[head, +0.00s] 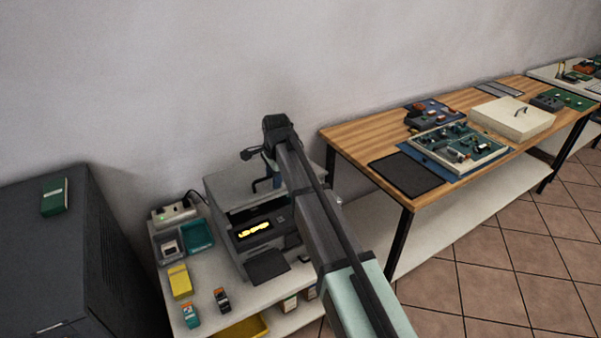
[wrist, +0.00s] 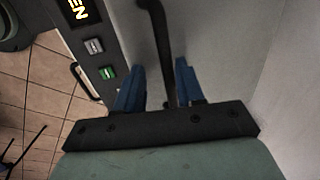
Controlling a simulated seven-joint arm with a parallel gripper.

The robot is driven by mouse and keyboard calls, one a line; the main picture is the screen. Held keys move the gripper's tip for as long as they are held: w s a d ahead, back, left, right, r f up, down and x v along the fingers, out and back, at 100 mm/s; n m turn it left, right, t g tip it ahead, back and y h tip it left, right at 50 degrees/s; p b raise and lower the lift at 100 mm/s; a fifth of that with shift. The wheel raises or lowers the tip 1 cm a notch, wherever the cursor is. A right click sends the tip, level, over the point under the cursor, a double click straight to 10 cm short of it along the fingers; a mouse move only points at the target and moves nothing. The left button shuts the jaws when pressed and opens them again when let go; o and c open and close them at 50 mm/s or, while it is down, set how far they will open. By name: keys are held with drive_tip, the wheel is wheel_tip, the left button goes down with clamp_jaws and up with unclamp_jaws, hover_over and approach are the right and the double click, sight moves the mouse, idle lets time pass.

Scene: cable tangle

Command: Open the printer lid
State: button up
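The grey printer (head: 262,236) stands on the low white table, with a lit yellow display on its front. Its lid (head: 228,182) is the pale top panel; a dark gap shows below its front edge, and I cannot tell if it is slightly raised. A black bar handle (head: 264,184) is on the lid, partly hidden by my arm. In the wrist view, the handle (wrist: 156,30) runs down between the two blue fingers of my gripper (wrist: 158,75). The fingers are apart, with gaps beside the bar. Contact with it does not show.
A power strip (head: 172,213), teal bin (head: 197,236) and yellow box (head: 179,282) are left of the printer. A dark cabinet (head: 50,262) stands at far left. A wooden workbench (head: 350,137) with electronics is at right. The wall is close behind the printer.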

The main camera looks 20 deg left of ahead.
drive_tip(key=shift+s+d+f, duration=0.15)
drive_tip(key=shift+s+f, duration=0.05)
drive_tip(key=shift+f, duration=0.4)
drive_tip(key=shift+s+d+f, duration=0.15)
drive_tip(key=shift+f, duration=0.4)
wheel_tip(320, 180, up, 14)
drive_tip(key=s+d, duration=0.2)
drive_tip(key=w+d+f+n, duration=0.1)
drive_tip(key=d+f, duration=0.5)
drive_tip(key=f, duration=0.1)
drive_tip(key=shift+w+d+f, duration=0.2)
drive_tip(key=shift+w, duration=0.1)
